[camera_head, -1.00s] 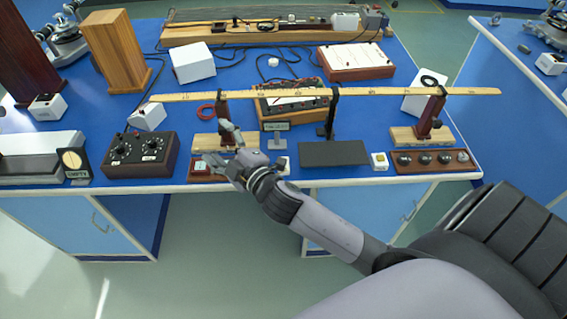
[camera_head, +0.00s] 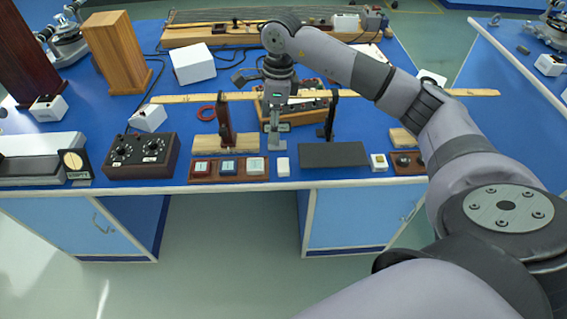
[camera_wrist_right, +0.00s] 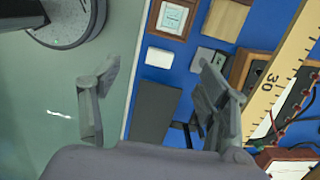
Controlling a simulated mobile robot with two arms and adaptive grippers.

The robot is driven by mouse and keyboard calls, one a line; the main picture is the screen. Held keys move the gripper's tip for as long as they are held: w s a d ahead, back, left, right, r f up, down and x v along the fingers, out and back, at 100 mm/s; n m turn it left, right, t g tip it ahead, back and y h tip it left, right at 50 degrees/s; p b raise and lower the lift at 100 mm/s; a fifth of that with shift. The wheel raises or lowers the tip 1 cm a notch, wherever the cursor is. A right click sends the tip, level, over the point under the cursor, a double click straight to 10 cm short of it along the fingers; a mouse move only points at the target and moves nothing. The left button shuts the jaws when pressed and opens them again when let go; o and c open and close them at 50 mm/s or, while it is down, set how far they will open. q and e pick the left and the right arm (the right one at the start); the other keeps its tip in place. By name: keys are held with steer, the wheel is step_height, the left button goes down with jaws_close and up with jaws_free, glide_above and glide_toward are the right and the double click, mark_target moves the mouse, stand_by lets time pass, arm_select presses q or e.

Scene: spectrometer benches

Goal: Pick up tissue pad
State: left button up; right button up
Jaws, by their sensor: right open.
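A small flat white block (camera_head: 282,167), which looks like the tissue pad, lies on the blue bench near its front edge. It sits just right of a wooden tray (camera_head: 229,181) of square items. It also shows in the right wrist view (camera_wrist_right: 159,57), beyond the gap between my fingers. My right gripper (camera_wrist_right: 155,95) is open and empty, its fingers wide apart. In the head view it hangs above the bench, behind the white block and apart from it. My left gripper is out of view.
A long wooden ruler (camera_head: 180,98) spans the bench on posts. A black knob box (camera_head: 141,156) stands at left. Floor is clear in front.

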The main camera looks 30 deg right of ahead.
steer(key=d+h, duration=0.1)
steer(key=d, duration=0.3)
steer(key=b, duration=0.8)
glide_above(285, 165)
steer(key=f, duration=0.7)
steer(key=w+f, duration=0.1)
steer(key=f, duration=0.2)
steer(key=shift+d+f, duration=0.2)
steer(key=shift+f, duration=0.05)
steer(key=f+b, duration=0.1)
steer(key=f, duration=0.1)
steer(key=s+f+b, duration=0.1)
steer(key=f+b, duration=0.1)
steer(key=f, duration=0.1)
steer(key=shift+a, duration=0.1)
steer(key=shift+f, duration=0.45)
steer(key=shift+w+r, duration=0.1)
steer(key=shift+c, duration=0.6)
steer(key=c, duration=0.8)
